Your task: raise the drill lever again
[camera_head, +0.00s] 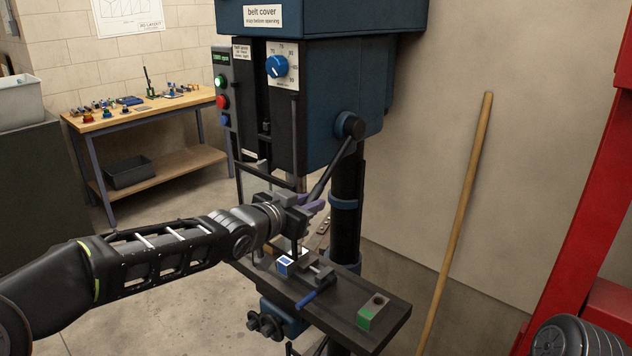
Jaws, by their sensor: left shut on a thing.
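The drill press (320,85) is a large blue and black machine in the middle of the head view. Its dark drill lever (331,166) runs from a round hub (350,125) on the right side down and left, so it points low. My left gripper (311,203) is shut on the lower end of the drill lever, above the drill table. The gripper hides the lever's tip and part of the spindle area. My right gripper is not in view.
The drill table (385,322) carries a small vise with a blue handle (315,293), a blue-and-white block (285,264) and a green-marked block (371,312). A wooden pole (459,210) leans on the wall. A workbench (150,115) stands back left; a red frame (590,170) is at right.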

